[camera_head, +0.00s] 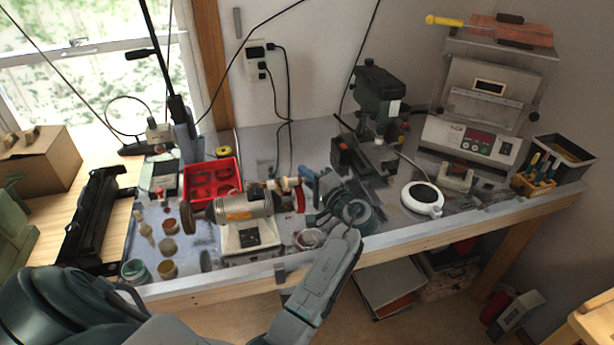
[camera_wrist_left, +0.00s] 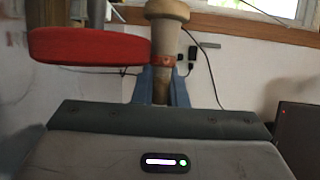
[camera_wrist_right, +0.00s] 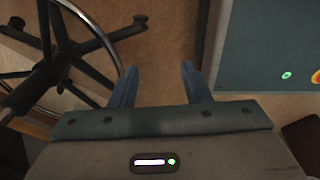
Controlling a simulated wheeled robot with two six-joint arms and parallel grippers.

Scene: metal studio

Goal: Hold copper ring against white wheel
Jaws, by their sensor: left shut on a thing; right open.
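My left gripper (camera_head: 308,182) is shut beside the bench polisher (camera_head: 245,207). In the left wrist view its blue fingers (camera_wrist_left: 162,90) close on the narrow end of a tan tapered piece (camera_wrist_left: 167,12). A copper-coloured ring (camera_wrist_left: 163,61) sits around this piece just beyond the fingertips. A red wheel (camera_wrist_left: 90,47) lies left of the ring, its edge at or very near it; contact cannot be told. It shows at the polisher's right end (camera_head: 299,198). A white wheel cannot be made out. My right gripper (camera_wrist_right: 157,82) is open and empty above the floor.
A red tray (camera_head: 213,182) stands behind the polisher, and small jars (camera_head: 167,269) are at its left. A drill press (camera_head: 380,108) and a round white device (camera_head: 422,197) stand to the right. A wheeled chair base (camera_wrist_right: 75,55) is near my right gripper.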

